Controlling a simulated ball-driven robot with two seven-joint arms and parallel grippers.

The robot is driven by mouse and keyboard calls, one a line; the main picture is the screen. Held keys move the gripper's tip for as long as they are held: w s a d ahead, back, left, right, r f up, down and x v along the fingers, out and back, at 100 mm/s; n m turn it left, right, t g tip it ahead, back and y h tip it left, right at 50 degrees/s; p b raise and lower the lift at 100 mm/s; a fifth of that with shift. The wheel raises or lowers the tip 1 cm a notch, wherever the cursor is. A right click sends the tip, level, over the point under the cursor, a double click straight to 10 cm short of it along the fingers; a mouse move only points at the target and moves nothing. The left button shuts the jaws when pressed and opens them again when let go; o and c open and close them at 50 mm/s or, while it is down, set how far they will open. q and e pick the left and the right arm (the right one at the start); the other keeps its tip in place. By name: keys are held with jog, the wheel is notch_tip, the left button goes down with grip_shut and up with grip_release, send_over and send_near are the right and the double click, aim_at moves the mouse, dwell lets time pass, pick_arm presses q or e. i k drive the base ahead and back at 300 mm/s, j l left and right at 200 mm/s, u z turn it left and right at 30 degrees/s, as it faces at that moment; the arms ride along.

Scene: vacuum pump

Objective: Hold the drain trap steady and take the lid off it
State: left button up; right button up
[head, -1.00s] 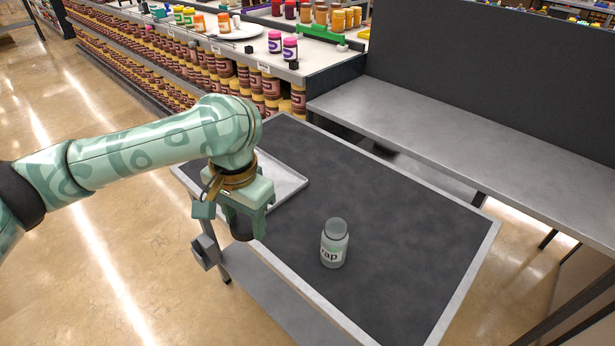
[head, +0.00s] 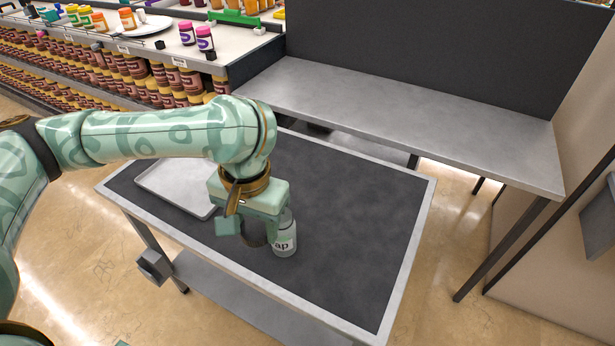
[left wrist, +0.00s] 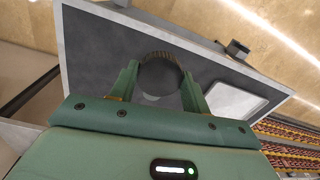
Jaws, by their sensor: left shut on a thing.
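The drain trap (head: 285,242) is a clear jar with a pale label ending in "ap". It stands upright on the dark top of the cart, partly hidden behind my left gripper. My left gripper (head: 249,232) is shut on a dark round lid (head: 253,235), just left of the jar in the head view. In the left wrist view the lid (left wrist: 160,74) shows a ridged rim between the two green fingers. The lid looks apart from the jar, but the overlap hides any contact.
A shallow grey tray (head: 150,181) lies on the cart's left part. The cart top (head: 345,235) is clear to the right of the jar. A grey bench (head: 420,125) with a dark back panel stands behind. Shelves of jars (head: 130,80) stand at the back left.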

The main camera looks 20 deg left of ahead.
aim_at(286, 244)
jog(key=j+z, duration=0.5)
jog(key=j, duration=0.25)
jog(key=j+z, duration=0.45)
jog(key=j, duration=0.3)
jog(key=k+j, duration=0.1)
jog(key=j, duration=0.45)
jog(key=j+z, duration=0.1)
jog(key=j, duration=0.5)
jog(key=k, duration=0.05)
